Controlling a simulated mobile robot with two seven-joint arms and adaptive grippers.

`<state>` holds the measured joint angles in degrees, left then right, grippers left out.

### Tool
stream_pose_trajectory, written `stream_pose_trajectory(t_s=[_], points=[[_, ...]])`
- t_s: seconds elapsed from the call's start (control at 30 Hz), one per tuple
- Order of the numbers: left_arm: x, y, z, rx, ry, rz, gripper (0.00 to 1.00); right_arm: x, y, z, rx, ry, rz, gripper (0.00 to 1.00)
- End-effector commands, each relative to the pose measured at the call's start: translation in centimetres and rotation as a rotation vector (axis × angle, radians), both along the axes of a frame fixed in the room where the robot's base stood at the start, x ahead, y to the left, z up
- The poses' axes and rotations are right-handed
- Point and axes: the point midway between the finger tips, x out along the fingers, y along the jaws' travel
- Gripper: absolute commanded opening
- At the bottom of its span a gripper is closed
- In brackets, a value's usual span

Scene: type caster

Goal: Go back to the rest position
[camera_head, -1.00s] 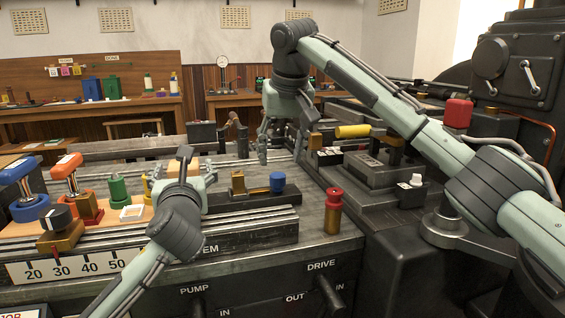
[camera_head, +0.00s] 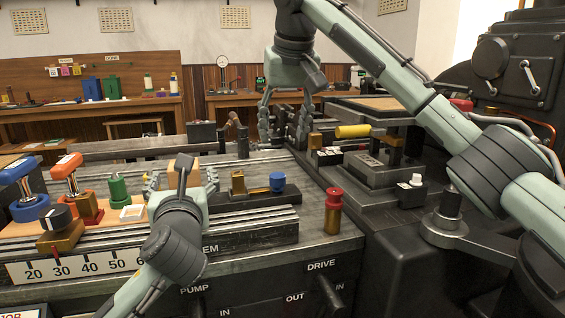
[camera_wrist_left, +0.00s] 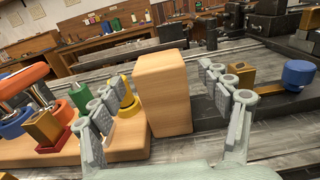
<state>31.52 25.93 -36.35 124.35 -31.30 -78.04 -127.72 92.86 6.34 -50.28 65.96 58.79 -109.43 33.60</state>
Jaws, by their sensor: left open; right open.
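My left gripper (camera_head: 182,188) comes in from the lower left over the front of the machine bed. In the left wrist view its two fingers (camera_wrist_left: 165,110) stand wide apart, with a plain wooden block (camera_wrist_left: 163,93) upright between them. A gap shows on the block's right; on its left I cannot tell whether a finger touches. The block also shows in the head view (camera_head: 184,168), partly behind the gripper. My right gripper (camera_head: 283,128) hangs fingers down over the back of the bed. Its fingers are apart and nothing shows between them.
Left of the left gripper are a green piece (camera_head: 118,189), an orange-topped piece (camera_head: 70,175) and a blue-topped piece (camera_head: 20,180). Right of it are a blue knob (camera_head: 277,182) and a red-topped brass bottle (camera_head: 333,212). A yellow cylinder (camera_head: 353,131) lies near the right gripper.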

Motion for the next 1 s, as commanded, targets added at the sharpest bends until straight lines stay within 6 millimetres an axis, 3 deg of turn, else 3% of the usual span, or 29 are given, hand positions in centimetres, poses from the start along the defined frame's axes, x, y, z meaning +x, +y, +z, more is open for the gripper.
stream_pose_trajectory(t_s=[0.37, 0.97, 1.0], points=[[-7.4, -2.1, 0.0, -0.002, -0.001, -0.003, 0.77, 0.0, 0.0, 0.0, 0.001, -0.001, -0.001, 0.53], [4.2, 1.3, 0.1, -0.001, 0.000, 0.003, 0.77, 0.0, 0.0, 0.0, 0.001, -0.001, -0.001, 0.53], [4.3, 1.3, 0.0, -0.001, -0.001, 0.001, 0.77, 0.3, 0.0, -0.8, -0.001, 0.003, -0.002, 0.53]])
